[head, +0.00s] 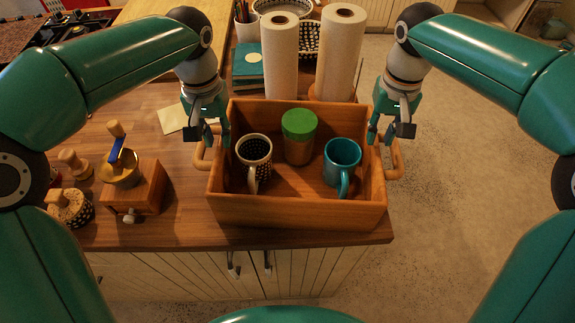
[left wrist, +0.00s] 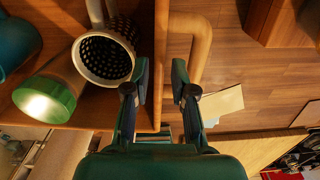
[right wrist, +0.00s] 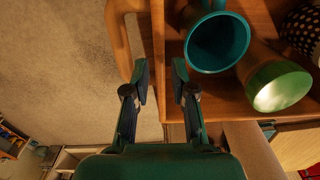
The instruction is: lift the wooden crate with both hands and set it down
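The wooden crate (head: 295,212) stands on the wooden counter near its front right corner. It holds a black-and-white patterned mug (head: 254,156), a jar with a green lid (head: 299,124) and a teal mug (head: 342,155). Wooden handles stick out from its left side (head: 201,157) and right side (head: 396,160). My left gripper (head: 213,138) is open at the left side wall; in the left wrist view its fingers (left wrist: 160,88) stand apart on either side of the wall's rim. My right gripper (head: 382,136) is open at the right wall, its fingers (right wrist: 161,88) likewise either side of the rim.
Two paper rolls (head: 280,55) (head: 341,48) stand close behind the crate. A wooden grinder (head: 133,188) and small wooden-handled items (head: 70,207) are to its left. The counter ends just right of the crate, with floor (head: 470,150) beyond.

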